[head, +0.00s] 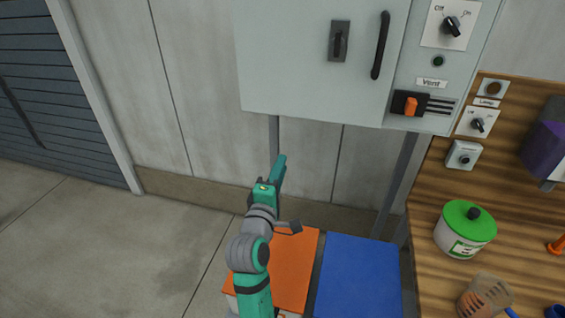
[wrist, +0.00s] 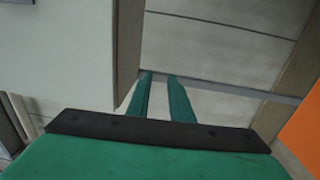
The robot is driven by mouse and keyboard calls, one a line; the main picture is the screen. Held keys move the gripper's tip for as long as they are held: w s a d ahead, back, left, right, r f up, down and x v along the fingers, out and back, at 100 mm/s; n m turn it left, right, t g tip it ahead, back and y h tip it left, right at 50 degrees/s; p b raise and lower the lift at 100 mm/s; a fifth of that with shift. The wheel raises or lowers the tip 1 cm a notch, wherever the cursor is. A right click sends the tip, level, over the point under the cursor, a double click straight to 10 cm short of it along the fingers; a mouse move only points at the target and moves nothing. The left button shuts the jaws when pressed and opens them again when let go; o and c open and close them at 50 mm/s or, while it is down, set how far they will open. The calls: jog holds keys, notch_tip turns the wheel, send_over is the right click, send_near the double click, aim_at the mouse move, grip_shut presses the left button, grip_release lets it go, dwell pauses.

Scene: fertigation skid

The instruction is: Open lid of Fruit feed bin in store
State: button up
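A bin with a flat orange lid (head: 298,262) stands low below the wall cabinet, partly hidden by my arm. A bin with a flat blue lid (head: 360,275) stands just to its right. Both lids look shut. No label on either can be read, so I cannot tell which is the Fruit feed bin. My gripper (head: 281,160) is raised in front of the wall, above and beyond the orange lid, touching nothing I can see. In the wrist view its two green fingers (wrist: 161,78) stand apart with an empty gap. An orange surface (wrist: 302,135) shows at the right edge there.
A grey cabinet (head: 295,50) with a black handle hangs above, close to my gripper. A wooden worktop (head: 425,215) at the right holds a green-lidded pot (head: 463,238) and a clear cup (head: 485,297). The floor (head: 100,235) at the left is clear.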

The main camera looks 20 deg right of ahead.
jog(key=v, duration=0.8)
